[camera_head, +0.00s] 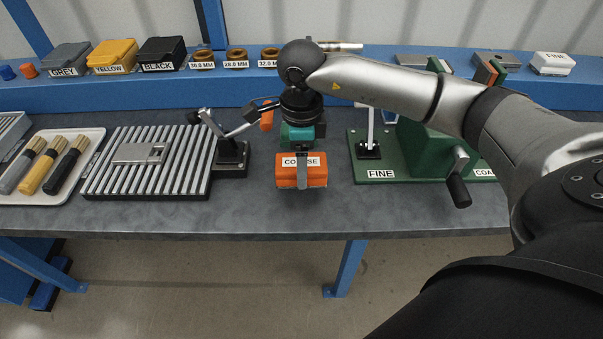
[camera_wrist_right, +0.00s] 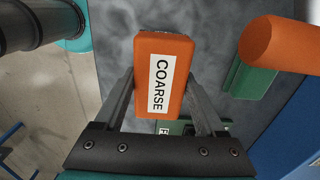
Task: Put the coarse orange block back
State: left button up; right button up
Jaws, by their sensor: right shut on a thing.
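The coarse orange block (camera_head: 314,172), with a white COARSE label, is between the fingers of my right gripper (camera_head: 302,172), over the bench in front of the middle gap. The right wrist view shows the block (camera_wrist_right: 172,45) gripped from both sides by my right gripper (camera_wrist_right: 160,95), label facing the camera. How high it is above the bench is hard to tell. A green fixture (camera_head: 372,172) stands to the right, with a FINE label at its left front and a partly hidden COA... label at its right. My left gripper is in neither view.
A ribbed grey plate (camera_head: 105,180) with a lever clamp (camera_head: 232,152) lies left of the block. A white tray (camera_head: 95,140) of brushes is further left. The blue back shelf (camera_head: 225,75) holds labelled bins and rings. The fixture's crank (camera_head: 458,190) sticks out forward.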

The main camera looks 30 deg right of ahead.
jog(key=shift+f, duration=1.5)
jog(key=shift+f, duration=0.1)
jog(key=shift+f+b, duration=0.15)
jog(key=shift+b, duration=0.2)
jog(key=o, duration=1.2)
jog(key=shift+c, duration=0.2)
jog(key=shift+r, duration=0.45)
notch_tip(320, 180, up, 14)
jog(key=p, duration=0.2)
jog(key=shift+w+a+r, duration=0.2)
jog(key=shift+w+r, duration=0.05)
jog(key=shift+w, duration=0.05)
